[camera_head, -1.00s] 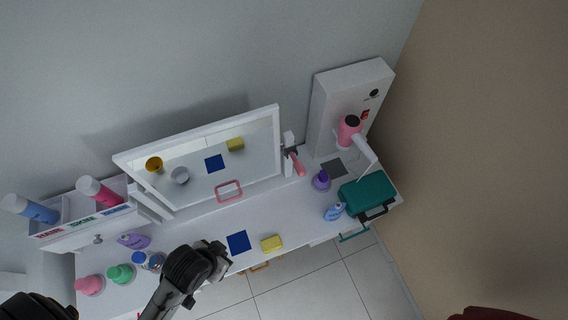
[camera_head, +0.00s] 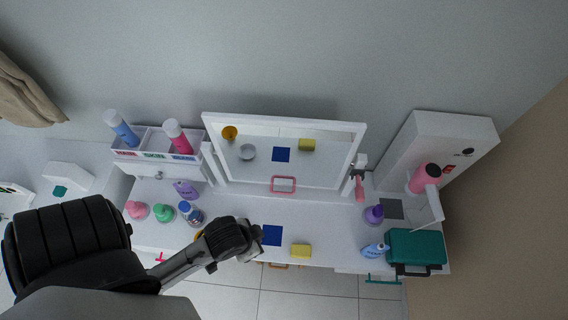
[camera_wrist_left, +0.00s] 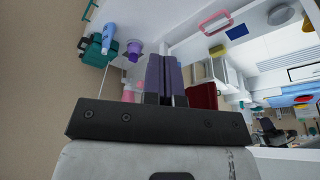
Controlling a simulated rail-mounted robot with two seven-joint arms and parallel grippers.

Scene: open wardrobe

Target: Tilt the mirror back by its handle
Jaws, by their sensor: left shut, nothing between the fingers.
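The mirror (camera_head: 284,117) has a white frame and stands at the back of the white vanity top, leaning. A pink loop handle (camera_head: 283,184) sits at its lower edge, near the middle. In the left wrist view the pink handle (camera_wrist_left: 214,21) shows at the top, right of the fingers. My left gripper (camera_head: 250,241) is at the front of the vanity, below and left of the handle, apart from it. In the left wrist view its dark fingers (camera_wrist_left: 164,60) are together with nothing between them. My right gripper is not in view.
A blue square (camera_head: 271,235) and yellow sponge (camera_head: 301,251) lie just right of my left gripper. Several bottles stand to its left. A purple bottle (camera_head: 373,214), blue bottle (camera_head: 375,250) and teal case (camera_head: 415,247) are at the right. The surface directly before the mirror is clear.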

